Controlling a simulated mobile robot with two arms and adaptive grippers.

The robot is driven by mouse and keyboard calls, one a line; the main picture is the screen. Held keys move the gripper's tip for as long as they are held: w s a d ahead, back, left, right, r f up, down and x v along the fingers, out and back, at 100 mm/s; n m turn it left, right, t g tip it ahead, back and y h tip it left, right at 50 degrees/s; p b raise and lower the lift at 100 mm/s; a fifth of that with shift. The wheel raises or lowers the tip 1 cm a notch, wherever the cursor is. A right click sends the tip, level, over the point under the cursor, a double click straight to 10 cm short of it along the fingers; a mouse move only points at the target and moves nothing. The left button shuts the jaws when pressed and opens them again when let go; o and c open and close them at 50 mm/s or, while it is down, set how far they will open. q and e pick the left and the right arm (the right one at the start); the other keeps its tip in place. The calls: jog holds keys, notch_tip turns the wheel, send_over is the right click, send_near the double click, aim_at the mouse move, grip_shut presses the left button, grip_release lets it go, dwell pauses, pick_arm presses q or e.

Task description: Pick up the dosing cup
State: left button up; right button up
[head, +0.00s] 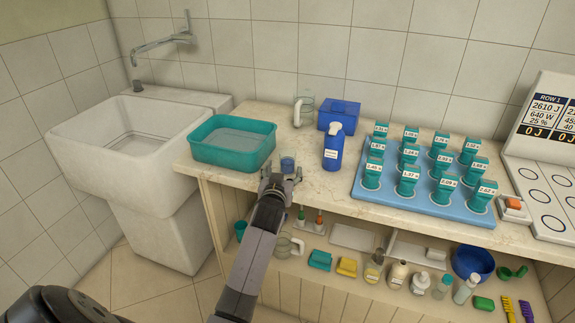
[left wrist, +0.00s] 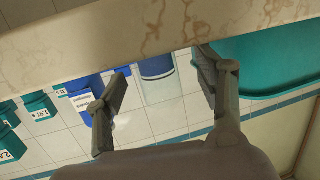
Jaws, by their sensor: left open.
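The dosing cup (head: 287,164) is a small clear cup with blue in it, standing on the counter near its front edge, just right of the teal basin. In the left wrist view, which looks upside down, the cup (left wrist: 158,68) shows between my two fingers, beyond the counter's edge. My left gripper (head: 281,177) is open and empty at the counter's front edge, just in front of the cup. Its fingers (left wrist: 161,64) are spread and appear apart from the cup. My right gripper is in neither view.
The teal basin (head: 206,155) stands left of the cup. A blue bottle (head: 333,152), a glass jug (head: 304,110) and a blue box (head: 339,114) stand behind and right. A blue tray (head: 420,208) holds several teal containers. The shelf below is cluttered; a white sink (head: 155,190) is left.

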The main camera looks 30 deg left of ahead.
aim_at(286, 167)
pick_arm(q)
jog(key=x, duration=0.4)
jog(key=shift+w+d+r, duration=0.1)
jog(key=shift+w, duration=0.35)
jog(key=shift+c, duration=0.3)
jog(key=c, duration=1.2)
jog(key=shift+c, duration=0.3)
jog(key=shift+r, duration=0.15)
